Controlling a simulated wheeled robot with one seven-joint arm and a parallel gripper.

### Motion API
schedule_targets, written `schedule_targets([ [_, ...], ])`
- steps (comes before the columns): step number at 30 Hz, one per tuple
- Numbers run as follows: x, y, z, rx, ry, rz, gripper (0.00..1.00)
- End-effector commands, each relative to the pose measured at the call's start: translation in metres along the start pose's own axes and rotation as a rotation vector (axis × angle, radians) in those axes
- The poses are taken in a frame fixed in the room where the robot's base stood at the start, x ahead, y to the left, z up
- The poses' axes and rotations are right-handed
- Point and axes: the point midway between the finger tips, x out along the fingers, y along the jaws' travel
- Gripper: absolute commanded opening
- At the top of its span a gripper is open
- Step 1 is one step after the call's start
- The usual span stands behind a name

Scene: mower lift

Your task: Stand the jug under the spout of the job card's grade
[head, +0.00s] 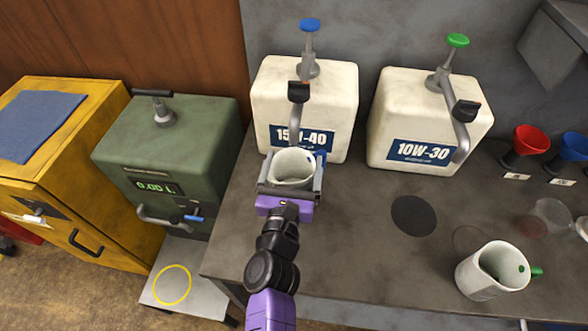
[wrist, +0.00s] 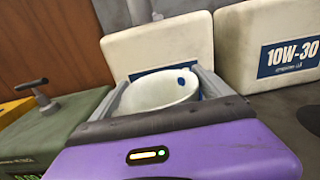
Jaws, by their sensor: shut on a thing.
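My gripper (head: 290,190) is shut on a white jug (head: 293,169) with blue on its right side. In the wrist view the jug (wrist: 160,92) is upright between the jaws, a blue spot inside its rim. It is in front of the white 15W-40 container (head: 335,95), whose grey spout (head: 297,118) reaches down towards the jug's mouth. I cannot tell whether the jug's base touches the bench. The 10W-30 container (head: 400,110) is to the right, with its spout (head: 461,140) above the bench. No job card is readable.
A second white jug (head: 480,274) with a green handle stands at the bench's right front. A dark round mark (head: 413,215) lies bare below the 10W-30 container. Red (head: 530,140) and blue (head: 573,147) funnels stand far right. A green dispenser (head: 170,150) stands left.

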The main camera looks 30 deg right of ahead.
Motion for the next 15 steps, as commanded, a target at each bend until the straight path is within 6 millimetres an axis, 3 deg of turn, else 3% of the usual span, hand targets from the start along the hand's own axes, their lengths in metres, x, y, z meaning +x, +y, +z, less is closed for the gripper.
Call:
schedule_targets([
  [6, 0.0, 0.0, -0.03, -0.003, 0.001, 0.002, 0.19],
  [15, 0.004, 0.0, -0.037, -0.001, -0.001, 0.0, 0.19],
])
